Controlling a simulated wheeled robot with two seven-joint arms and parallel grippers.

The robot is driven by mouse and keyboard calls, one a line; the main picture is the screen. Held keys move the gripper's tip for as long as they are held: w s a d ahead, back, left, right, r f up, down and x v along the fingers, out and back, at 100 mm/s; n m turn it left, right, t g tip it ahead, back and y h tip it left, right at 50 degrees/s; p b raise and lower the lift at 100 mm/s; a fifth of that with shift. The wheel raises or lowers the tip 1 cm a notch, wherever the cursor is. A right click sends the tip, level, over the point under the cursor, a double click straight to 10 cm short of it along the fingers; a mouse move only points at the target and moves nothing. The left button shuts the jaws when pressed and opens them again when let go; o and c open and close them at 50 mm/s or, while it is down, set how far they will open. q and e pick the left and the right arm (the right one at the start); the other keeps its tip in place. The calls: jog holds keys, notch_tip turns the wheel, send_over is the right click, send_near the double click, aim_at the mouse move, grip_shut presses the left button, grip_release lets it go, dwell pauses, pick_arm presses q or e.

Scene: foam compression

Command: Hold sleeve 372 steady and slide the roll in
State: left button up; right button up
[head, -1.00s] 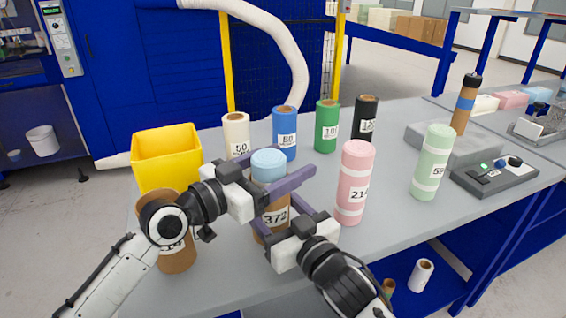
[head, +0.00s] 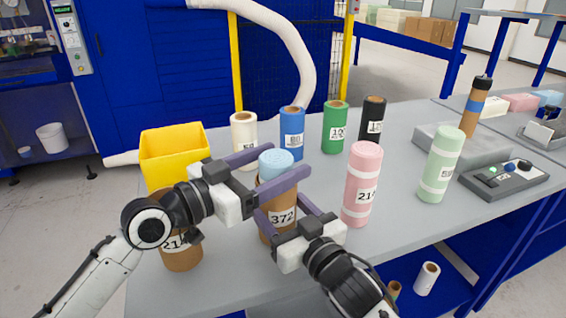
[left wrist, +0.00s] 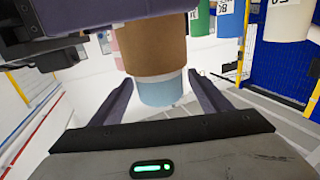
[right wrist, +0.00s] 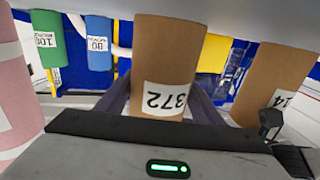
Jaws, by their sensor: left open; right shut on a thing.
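The brown cardboard sleeve 372 (head: 282,217) stands upright near the front of the table. My right gripper (head: 283,207) is shut on it, with one finger on each side; the right wrist view shows the sleeve (right wrist: 165,60) between the fingers. The light blue roll (head: 276,161) sits upright in the sleeve's mouth with its upper part sticking out. My left gripper (head: 288,160) is open, with its fingers on both sides of the roll. The left wrist view shows gaps beside the roll (left wrist: 160,92). How deep the roll sits is hidden.
A brown sleeve 214 (head: 181,257) stands close under my left arm. A pink roll 214 (head: 363,185) stands just right of my right gripper, with a pale green roll (head: 440,165) beyond. A yellow bin (head: 174,158) is at left. White, blue, green and black rolls stand behind.

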pick_arm(q)
jog(key=s+a, duration=0.1)
jog(key=s+a+r, duration=0.1)
jog(key=shift+s+a+r, duration=0.15)
jog(key=shift+a+r, duration=0.15)
jog(key=shift+a, duration=0.1)
dwell(0.3)
pick_arm(e)
jog(key=o, duration=1.2)
